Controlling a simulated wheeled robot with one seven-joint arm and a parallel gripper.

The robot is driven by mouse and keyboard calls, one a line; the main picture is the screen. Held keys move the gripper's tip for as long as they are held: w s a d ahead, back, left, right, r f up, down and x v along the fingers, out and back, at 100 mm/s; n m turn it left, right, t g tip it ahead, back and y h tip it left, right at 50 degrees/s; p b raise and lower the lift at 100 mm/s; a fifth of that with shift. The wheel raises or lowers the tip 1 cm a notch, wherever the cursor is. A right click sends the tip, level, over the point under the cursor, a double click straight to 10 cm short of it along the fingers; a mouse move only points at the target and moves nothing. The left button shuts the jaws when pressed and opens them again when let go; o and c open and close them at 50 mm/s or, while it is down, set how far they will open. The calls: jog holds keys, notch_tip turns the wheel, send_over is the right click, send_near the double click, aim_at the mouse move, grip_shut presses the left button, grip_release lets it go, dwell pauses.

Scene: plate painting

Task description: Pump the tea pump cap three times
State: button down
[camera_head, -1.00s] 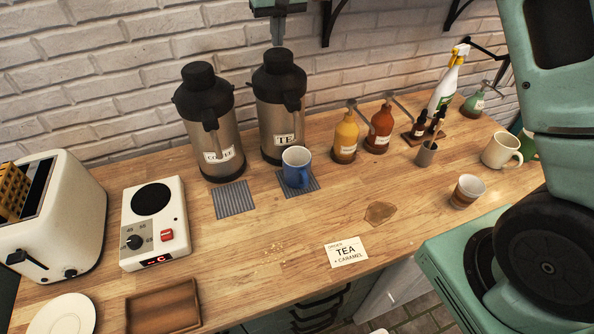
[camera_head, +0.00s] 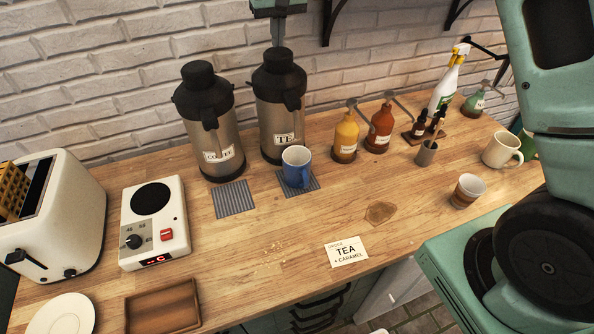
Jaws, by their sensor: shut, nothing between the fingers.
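The tea pump flask (camera_head: 284,112) stands upright at the back of the counter with a label that reads "TE". Its black pump cap (camera_head: 279,58) is on top. My gripper (camera_head: 278,36) points down from the top edge of the view, right over the cap. Its fingers are shut with nothing between them. The fingertips are at the cap's top; I cannot tell whether they touch it. A blue mug (camera_head: 296,167) stands on the ribbed mat (camera_head: 313,182) in front of the tea flask, partly hiding it.
The coffee flask (camera_head: 215,130) stands close to the left. Yellow (camera_head: 345,138) and red-brown (camera_head: 380,130) pump bottles stand to the right. An order card (camera_head: 346,252) reading "TEA + CARAMEL" lies in front. The brick wall (camera_head: 120,60) is close behind. The middle counter is mostly clear.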

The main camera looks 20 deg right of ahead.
aim_at(279, 52)
jog(key=shift+f+b, duration=1.3)
jog(key=shift+f, duration=1.1)
jog(key=shift+s, duration=0.1)
jog(key=shift+r+p, duration=2)
jog(key=shift+r, duration=0.6)
jog(key=shift+f, duration=0.25)
